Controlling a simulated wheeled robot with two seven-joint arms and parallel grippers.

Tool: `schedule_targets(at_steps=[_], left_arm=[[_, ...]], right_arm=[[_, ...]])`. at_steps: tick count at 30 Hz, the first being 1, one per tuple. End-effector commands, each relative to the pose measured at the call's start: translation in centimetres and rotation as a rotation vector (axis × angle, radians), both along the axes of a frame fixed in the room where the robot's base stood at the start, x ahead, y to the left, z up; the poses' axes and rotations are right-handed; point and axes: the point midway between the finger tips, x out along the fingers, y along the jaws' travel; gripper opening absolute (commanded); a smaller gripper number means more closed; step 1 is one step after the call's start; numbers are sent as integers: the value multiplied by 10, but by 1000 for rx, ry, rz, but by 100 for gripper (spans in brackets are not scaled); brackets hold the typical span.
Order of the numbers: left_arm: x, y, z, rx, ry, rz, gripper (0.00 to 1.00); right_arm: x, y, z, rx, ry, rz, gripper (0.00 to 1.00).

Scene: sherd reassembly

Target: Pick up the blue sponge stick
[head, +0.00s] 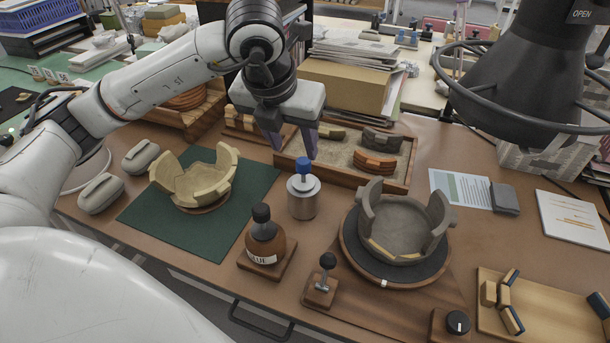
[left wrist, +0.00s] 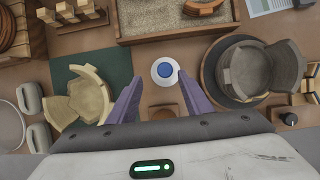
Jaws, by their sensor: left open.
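The blue sponge stick (head: 303,168) stands upright with its blue top out of a small silver pot (head: 303,200) at the middle of the table. My left gripper (head: 293,146) is open and empty, pointing down above and just behind the pot in the head view. In the left wrist view the blue top (left wrist: 165,69) shows from above, ringed by the pale pot, just beyond and between the spread purple fingertips (left wrist: 159,76). The stick's lower part is hidden in the pot. My right gripper is not in view.
A brown glue bottle (head: 264,240) stands in front of the pot. A cream broken bowl (head: 197,182) sits on a green mat (head: 160,232) to the left. A grey broken bowl (head: 400,232) sits on a turntable (head: 352,240) to the right. A sand tray (head: 340,160) with sherds lies behind.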

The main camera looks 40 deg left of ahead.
Motion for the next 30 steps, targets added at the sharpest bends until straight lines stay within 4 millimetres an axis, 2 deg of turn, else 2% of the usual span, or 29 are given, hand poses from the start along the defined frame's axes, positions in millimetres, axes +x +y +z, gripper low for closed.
schedule_targets(at_steps=[1, 8, 16, 25, 26, 30], left_arm=[[2, 0, -8, 0, 4, 0, 45], [10, -1, -24, -2, 4, -5, 45], [26, -3, -59, -2, 3, -4, 45], [28, -3, -65, -4, 0, -7, 45], [28, -3, -65, -4, 0, -7, 44], [28, -3, -65, -4, 0, -7, 20]], right_arm=[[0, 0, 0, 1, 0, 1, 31], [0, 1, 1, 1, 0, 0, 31], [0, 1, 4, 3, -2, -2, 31], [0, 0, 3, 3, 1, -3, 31], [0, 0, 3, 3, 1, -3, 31], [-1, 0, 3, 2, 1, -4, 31]])
